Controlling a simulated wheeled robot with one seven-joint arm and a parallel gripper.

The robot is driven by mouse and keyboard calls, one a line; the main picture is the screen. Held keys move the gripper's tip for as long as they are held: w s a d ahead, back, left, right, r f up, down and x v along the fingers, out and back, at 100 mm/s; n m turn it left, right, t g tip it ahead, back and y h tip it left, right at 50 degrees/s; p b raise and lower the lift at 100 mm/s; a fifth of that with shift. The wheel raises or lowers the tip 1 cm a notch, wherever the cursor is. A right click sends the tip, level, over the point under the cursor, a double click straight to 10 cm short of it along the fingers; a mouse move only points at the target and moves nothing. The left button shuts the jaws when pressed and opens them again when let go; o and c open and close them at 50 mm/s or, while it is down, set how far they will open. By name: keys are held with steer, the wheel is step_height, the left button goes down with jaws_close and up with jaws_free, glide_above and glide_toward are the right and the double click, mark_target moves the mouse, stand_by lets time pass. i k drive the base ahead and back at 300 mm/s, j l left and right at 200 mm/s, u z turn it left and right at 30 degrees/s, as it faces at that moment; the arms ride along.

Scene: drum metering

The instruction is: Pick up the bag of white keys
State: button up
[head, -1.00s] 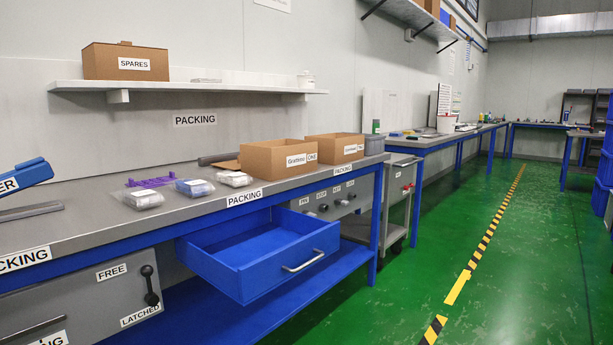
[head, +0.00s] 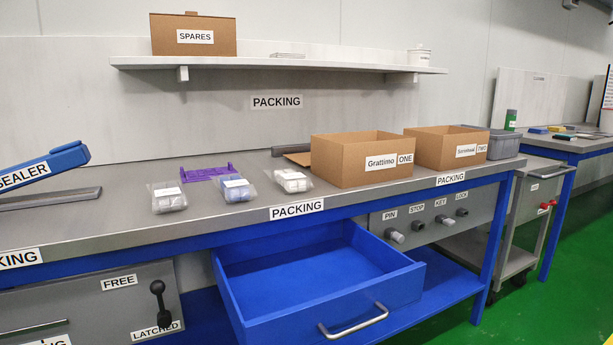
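Three clear bags lie in a row on the grey packing bench (head: 110,226). The left bag (head: 168,198) holds whitish-grey pieces. The middle bag (head: 237,189) holds pale blue pieces. The right bag (head: 293,181) holds whitish pieces. Each bag has a small white label, too small to read. I cannot tell which of the two whitish bags is the bag of white keys. My gripper is not in view.
A purple rack (head: 206,172) lies behind the bags. Open cartons ONE (head: 361,160) and TWO (head: 446,148) stand to their right. A blue sealer (head: 45,169) is at left. An empty blue drawer (head: 318,295) sticks out below the bench front.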

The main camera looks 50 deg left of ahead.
mark_target(291, 181)
steer(key=i+u, duration=0.4)
steer(key=i+l+u, duration=0.15)
steer(key=u, duration=0.25)
steer(key=i+l+u, duration=0.5)
steer(key=u, duration=0.25)
steer(key=i+l, duration=0.05)
steer(key=i, duration=0.05)
